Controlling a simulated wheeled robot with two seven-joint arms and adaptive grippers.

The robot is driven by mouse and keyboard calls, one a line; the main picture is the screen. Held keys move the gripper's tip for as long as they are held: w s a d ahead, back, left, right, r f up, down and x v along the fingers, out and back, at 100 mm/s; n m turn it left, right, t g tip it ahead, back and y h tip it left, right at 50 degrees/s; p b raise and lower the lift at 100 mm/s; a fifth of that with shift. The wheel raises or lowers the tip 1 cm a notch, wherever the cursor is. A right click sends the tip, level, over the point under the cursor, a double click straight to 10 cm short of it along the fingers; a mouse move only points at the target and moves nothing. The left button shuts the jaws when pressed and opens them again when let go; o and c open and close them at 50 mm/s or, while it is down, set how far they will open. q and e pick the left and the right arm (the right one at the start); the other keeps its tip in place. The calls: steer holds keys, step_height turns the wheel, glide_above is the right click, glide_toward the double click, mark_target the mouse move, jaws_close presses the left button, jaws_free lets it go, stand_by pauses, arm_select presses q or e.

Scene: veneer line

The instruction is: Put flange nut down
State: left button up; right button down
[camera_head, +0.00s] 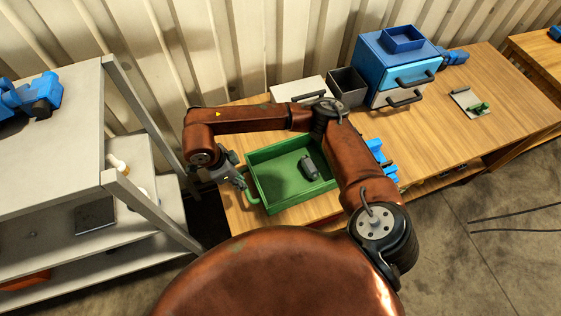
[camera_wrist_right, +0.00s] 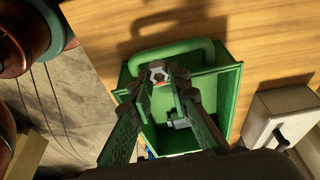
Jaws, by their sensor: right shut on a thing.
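My right gripper (camera_head: 241,181) is at the left end of the green tray (camera_head: 287,206), close to its handle. In the right wrist view, my right gripper (camera_wrist_right: 160,80) is shut on the flange nut (camera_wrist_right: 158,74), a small light-grey hexagonal piece with a hole, at the fingertips. Behind the nut lie the wall and handle of the green tray (camera_wrist_right: 232,95); the gap between nut and tray cannot be told. The nut cannot be made out in the head view. My left gripper is not in view.
A dark grey cylindrical part (camera_head: 309,167) lies in the tray. Behind the tray are a grey open box (camera_head: 347,87) and a blue drawer unit (camera_head: 385,62). A blue part (camera_head: 380,158) is right of the tray. A grey shelf rack (camera_head: 60,140) stands at left. The tabletop at right is mostly clear.

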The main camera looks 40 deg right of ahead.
steer(key=s+d+f+p, duration=0.2)
steer(key=s+d, duration=0.1)
steer(key=d, duration=0.5)
steer(key=p, duration=0.1)
glide_toward(280, 181)
steer(key=shift+w+d+f, duration=0.15)
steer(key=shift+w+f, duration=0.05)
steer(key=shift+f, duration=0.7)
steer(key=shift+s+d+f, duration=0.2)
steer(key=shift+s+d, duration=0.15)
steer(key=shift+s, duration=0.1)
steer(key=shift+s+d+f, duration=0.2)
steer(key=shift+d, duration=0.05)
steer(key=f, duration=0.1)
steer(key=f+p, duration=0.1)
steer(key=f, duration=0.1)
steer(key=shift+w+f, duration=0.2)
steer(key=shift+w, duration=0.15)
steer(key=shift+s, duration=0.15)
steer(key=shift+f, duration=0.2)
steer(key=c, duration=2.2)
jaws_free()
steer(key=o, duration=0.4)
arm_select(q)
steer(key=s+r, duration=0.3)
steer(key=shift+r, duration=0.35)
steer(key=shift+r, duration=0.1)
arm_select(e)
steer(key=shift+r, duration=0.1)
